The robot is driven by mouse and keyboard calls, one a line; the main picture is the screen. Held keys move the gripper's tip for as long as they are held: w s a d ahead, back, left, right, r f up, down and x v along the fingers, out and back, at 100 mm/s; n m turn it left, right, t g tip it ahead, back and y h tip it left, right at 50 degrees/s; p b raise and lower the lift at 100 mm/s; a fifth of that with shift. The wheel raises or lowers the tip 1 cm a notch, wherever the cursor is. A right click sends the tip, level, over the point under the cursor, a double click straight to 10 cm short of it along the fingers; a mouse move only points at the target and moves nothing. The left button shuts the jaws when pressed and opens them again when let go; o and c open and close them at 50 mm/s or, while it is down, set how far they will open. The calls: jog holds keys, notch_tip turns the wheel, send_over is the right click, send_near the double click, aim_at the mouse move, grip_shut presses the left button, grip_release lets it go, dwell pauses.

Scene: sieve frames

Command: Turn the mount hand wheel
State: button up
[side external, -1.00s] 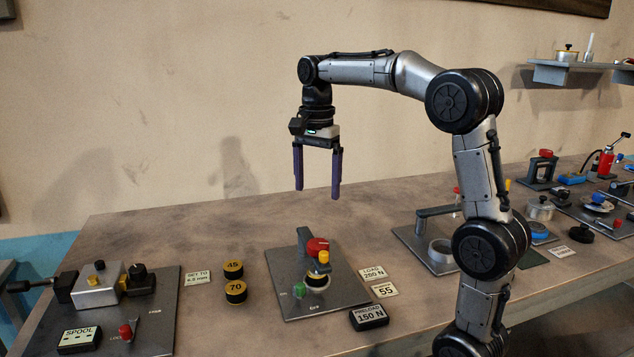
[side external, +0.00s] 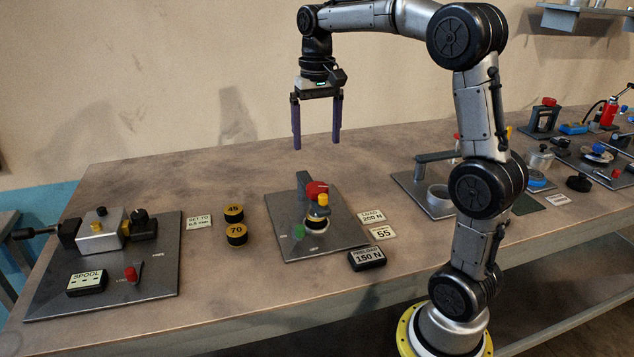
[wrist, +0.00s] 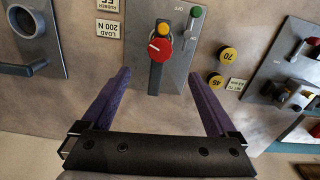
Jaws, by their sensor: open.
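A red hand wheel (side external: 316,190) with a white mark sits on a grey plate (side external: 283,214) in the middle of the bench; I take it as the mount hand wheel. In the wrist view the red wheel (wrist: 160,49) lies ahead, roughly centred between my fingers.
Left are two yellow-topped discs (side external: 235,224) and a plate with a vise-like device (side external: 100,232). A black preload block (side external: 367,258) and label cards (side external: 383,233) lie to the right. Another plate with a metal ring (side external: 437,197) is farther right. The bench behind the wheel plate is clear.

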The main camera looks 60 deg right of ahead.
aim_at(317, 186)
notch_tip(317, 186, down, 12)
dwell(0.4)
jog(key=c, duration=1.4)
jog(key=shift+m, duration=0.7)
jog(key=o, duration=1.4)
jog(key=shift+r, duration=0.1)
